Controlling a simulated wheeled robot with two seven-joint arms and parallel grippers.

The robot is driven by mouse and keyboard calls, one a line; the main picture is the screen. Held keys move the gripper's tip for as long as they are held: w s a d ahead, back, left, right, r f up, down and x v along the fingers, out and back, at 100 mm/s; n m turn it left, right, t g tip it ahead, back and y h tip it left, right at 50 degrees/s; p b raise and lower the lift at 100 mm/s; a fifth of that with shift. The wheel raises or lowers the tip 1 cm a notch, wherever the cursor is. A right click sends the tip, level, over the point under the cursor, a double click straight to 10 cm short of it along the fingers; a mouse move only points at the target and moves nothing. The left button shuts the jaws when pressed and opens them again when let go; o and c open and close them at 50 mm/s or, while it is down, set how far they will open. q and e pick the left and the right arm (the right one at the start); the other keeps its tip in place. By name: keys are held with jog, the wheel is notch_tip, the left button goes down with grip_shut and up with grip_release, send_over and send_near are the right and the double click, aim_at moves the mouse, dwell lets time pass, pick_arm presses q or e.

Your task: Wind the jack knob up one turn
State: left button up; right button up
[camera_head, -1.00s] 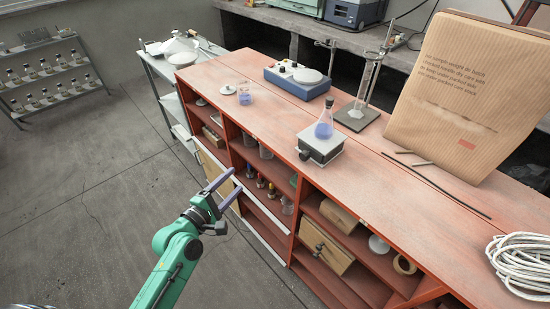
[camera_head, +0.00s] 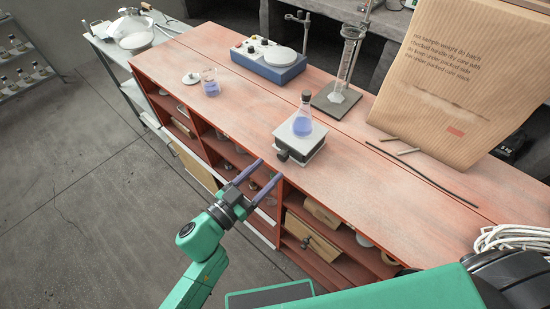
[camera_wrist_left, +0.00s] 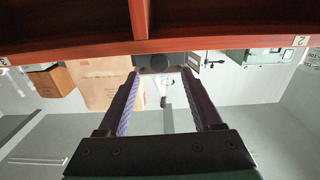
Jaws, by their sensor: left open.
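The lab jack (camera_head: 302,147) stands near the front edge of the bench, with a white top plate and a dark knob (camera_head: 283,155) facing the front. A stoppered flask (camera_head: 303,125) of blue-violet liquid stands upright on it. My left gripper (camera_head: 268,169) is open and empty, in front of the bench edge, its purple-grey fingers pointing toward the knob but apart from it. In the left wrist view the fingers (camera_wrist_left: 160,74) are spread, with a dark shape, apparently the knob, beyond their tips. My right gripper is out of view.
The bench top (camera_head: 230,110) is clear around the jack. A beaker (camera_head: 210,82), a blue scale (camera_head: 268,62) and a cylinder on a stand (camera_head: 345,70) are behind or left. A paper sack (camera_head: 455,80) and rope (camera_head: 515,238) are at right. Open shelves (camera_head: 320,262) lie below.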

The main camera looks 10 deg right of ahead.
aim_at(281, 158)
pick_arm(q)
jog(key=x, duration=0.4)
jog(key=shift+d, duration=0.15)
grip_shut()
jog(key=m, duration=0.5)
jog(key=shift+m, duration=0.4)
grip_release()
